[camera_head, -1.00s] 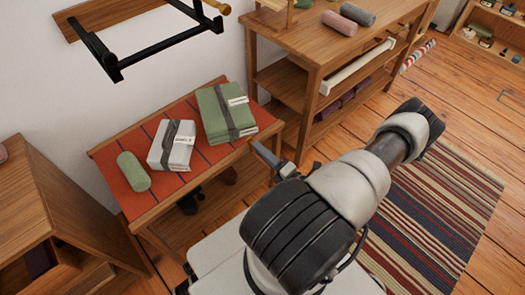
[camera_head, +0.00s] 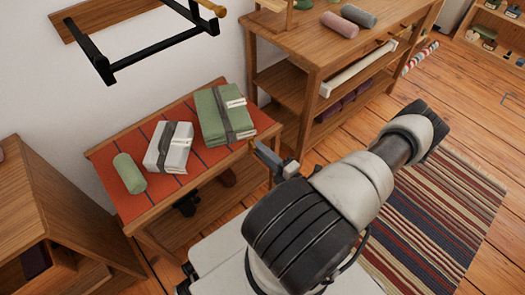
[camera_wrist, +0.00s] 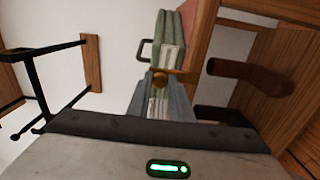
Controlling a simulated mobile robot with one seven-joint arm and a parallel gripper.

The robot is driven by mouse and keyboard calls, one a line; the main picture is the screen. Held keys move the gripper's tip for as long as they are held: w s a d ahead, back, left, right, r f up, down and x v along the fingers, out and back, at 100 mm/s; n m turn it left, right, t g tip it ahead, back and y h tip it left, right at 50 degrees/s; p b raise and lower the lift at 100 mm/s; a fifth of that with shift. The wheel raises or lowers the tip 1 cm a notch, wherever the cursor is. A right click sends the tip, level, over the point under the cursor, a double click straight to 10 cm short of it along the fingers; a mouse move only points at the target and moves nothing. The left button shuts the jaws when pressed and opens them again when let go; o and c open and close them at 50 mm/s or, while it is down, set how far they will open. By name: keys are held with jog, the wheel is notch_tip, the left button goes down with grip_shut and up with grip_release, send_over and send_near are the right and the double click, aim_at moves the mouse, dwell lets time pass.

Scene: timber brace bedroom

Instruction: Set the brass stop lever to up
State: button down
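A brass-coloured bar with a rounded end (camera_wrist: 161,77) shows at my fingertips in the wrist view, by the front edge of the low bench. A small brass-coloured spot (camera_head: 251,146) shows at the same place in the head view. My gripper (camera_head: 262,152) points at that edge, near the bench's right end. In the wrist view its two grey fingers (camera_wrist: 160,90) flank a narrow gap just below the rounded end. I cannot tell whether they touch or grip it. Another brass-coloured end piece (camera_head: 218,9) sits on the black wall rack.
The low bench (camera_head: 196,181) carries a green roll (camera_head: 130,172), a white bundle (camera_head: 168,147) and a green bundle (camera_head: 222,115). The black rack (camera_head: 160,56) juts from the wall above. A wooden shelf unit (camera_head: 300,62) stands right, a cabinet (camera_head: 45,205) left.

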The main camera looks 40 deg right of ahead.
jog(key=c, duration=1.6)
grip_release()
jog(key=s, duration=0.5)
jog(key=s+d+p, duration=0.1)
jog(key=s, duration=1.1)
jog(key=shift+s+d+p, duration=0.2)
jog(key=shift+s+p, duration=0.05)
jog(key=shift+p, duration=0.1)
